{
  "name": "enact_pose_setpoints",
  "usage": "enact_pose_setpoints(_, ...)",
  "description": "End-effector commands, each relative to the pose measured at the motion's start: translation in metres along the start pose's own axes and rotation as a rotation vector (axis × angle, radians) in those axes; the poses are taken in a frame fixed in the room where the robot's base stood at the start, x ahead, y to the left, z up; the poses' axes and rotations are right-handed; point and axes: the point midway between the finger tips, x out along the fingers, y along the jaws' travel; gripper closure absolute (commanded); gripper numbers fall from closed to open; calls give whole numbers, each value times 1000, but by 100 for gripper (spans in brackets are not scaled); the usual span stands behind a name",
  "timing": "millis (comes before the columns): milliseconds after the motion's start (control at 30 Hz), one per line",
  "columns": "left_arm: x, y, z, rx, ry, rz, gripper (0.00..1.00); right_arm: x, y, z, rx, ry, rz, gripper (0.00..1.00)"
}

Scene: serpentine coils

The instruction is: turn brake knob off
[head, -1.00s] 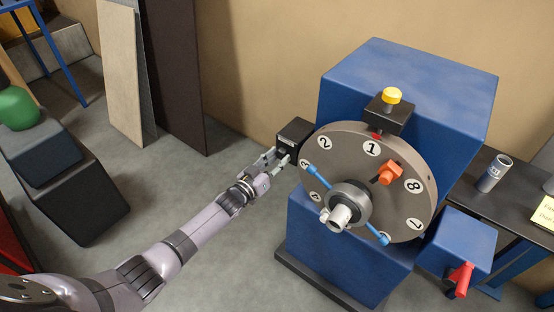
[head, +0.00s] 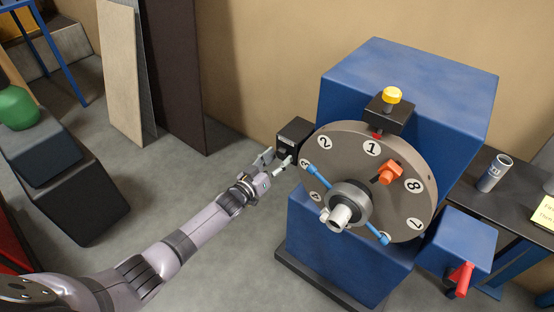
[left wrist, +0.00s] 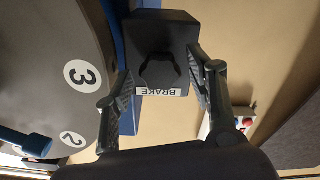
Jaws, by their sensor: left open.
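The brake knob (left wrist: 160,68) is a dark lobed knob on the face of a small black box (head: 295,136), above a white label reading BRAKE (left wrist: 161,91) that appears upside down in the left wrist view. The box sits at the left edge of the big numbered disc. My left gripper (head: 279,160) is open in front of this box. In the left wrist view its two fingers (left wrist: 163,85) stand on either side of the knob, apart from it. The knob itself is not clearly visible in the head view. My right gripper is not in view.
The grey numbered disc (head: 335,146) with blue handles and an orange block (head: 391,172) stands close to the right of the gripper. A blue cabinet (head: 400,75) is behind it. Boards (head: 175,75) lean on the wall at left. The floor between is clear.

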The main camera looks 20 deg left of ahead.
Motion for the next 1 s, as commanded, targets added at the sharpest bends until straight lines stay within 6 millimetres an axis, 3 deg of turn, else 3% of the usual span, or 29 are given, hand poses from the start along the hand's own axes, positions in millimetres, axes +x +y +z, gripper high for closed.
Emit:
enact_pose_setpoints(300,0,0,-1,1,2,1,46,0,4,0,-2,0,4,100)
enact_pose_setpoints(467,-14,0,0,1,1,0,46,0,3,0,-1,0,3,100)
enact_pose_setpoints(800,-83,0,1,1,-2,0,46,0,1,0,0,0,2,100)
enact_pose_setpoints(1000,-111,0,0,1,0,0,46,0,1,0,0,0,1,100)
